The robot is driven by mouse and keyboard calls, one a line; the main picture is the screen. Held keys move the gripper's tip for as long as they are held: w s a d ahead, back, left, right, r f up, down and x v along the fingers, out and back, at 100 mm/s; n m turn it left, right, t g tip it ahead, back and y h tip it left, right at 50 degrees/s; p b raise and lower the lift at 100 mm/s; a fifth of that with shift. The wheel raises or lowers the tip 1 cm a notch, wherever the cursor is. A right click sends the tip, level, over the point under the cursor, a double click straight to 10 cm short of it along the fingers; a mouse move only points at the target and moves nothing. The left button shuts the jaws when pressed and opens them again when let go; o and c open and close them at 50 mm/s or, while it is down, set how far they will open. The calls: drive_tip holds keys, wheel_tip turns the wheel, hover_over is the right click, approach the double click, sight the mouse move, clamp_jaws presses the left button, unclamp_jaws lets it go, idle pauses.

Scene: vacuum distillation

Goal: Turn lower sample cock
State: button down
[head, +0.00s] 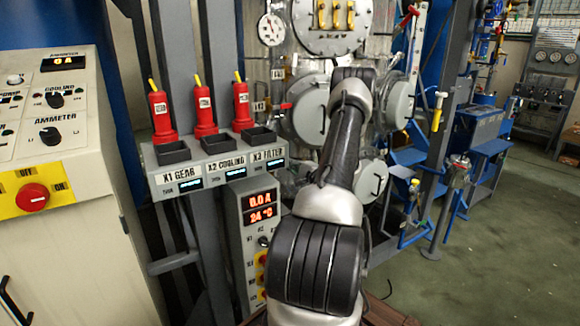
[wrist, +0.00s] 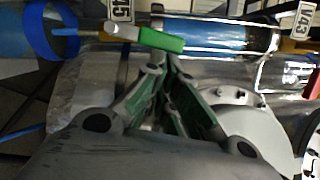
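A small lever with a green grip (wrist: 162,40) and a pale metal end shows at the top middle of the wrist view, just below a tag reading 145 (wrist: 121,10). I cannot tell for sure that it is the lower sample cock. My gripper (wrist: 165,66) points up the wrist view. Its fingers with green inner pads converge and their tips are close together, with nothing visible between them. The tips are just below the green grip; I cannot tell whether they touch it. In the head view my own arm hides the gripper and what is before it.
A clear cylinder with blue inside (wrist: 205,32) and a shiny metal vessel lie close around the gripper.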

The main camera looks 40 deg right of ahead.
idle(0.7)
drive_tip(key=s+d+f, duration=0.1)
drive_tip(key=s+d, duration=0.2)
drive_tip(key=s, duration=0.8)
drive_tip(key=shift+d, duration=0.4)
